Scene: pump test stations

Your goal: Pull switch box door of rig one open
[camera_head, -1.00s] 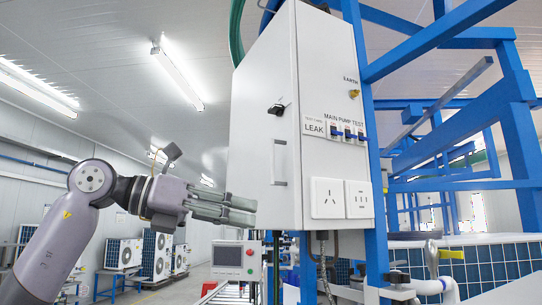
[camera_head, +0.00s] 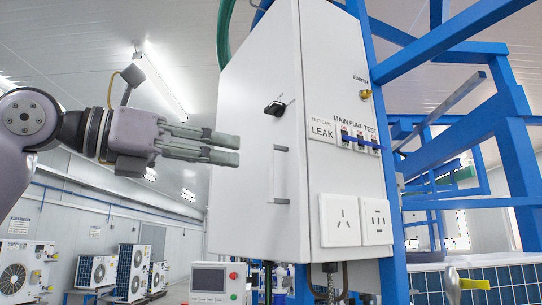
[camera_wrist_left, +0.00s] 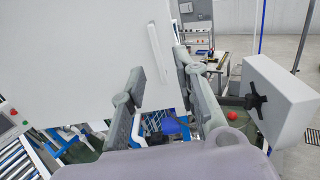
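The switch box (camera_head: 335,150) is a light grey cabinet on a blue frame. Its door (camera_head: 240,160) faces left in the head view and looks shut. The door has a black latch knob (camera_head: 274,108) and a vertical grey bar handle (camera_head: 280,174). My left gripper (camera_head: 238,150) is in front of the door, left of the handle. In the left wrist view its two fingers (camera_wrist_left: 158,85) stand apart with nothing between them, and the handle (camera_wrist_left: 160,52) shows beyond them, against the pale door. The fingers look clear of the handle. My right gripper is not seen.
Sockets (camera_head: 340,220) and a row of switches (camera_head: 360,137) are on the box's side face. A small control panel (camera_head: 218,283) stands below the box. Blue frame beams (camera_head: 440,45) fill the right. Several fan units (camera_head: 130,270) stand far left.

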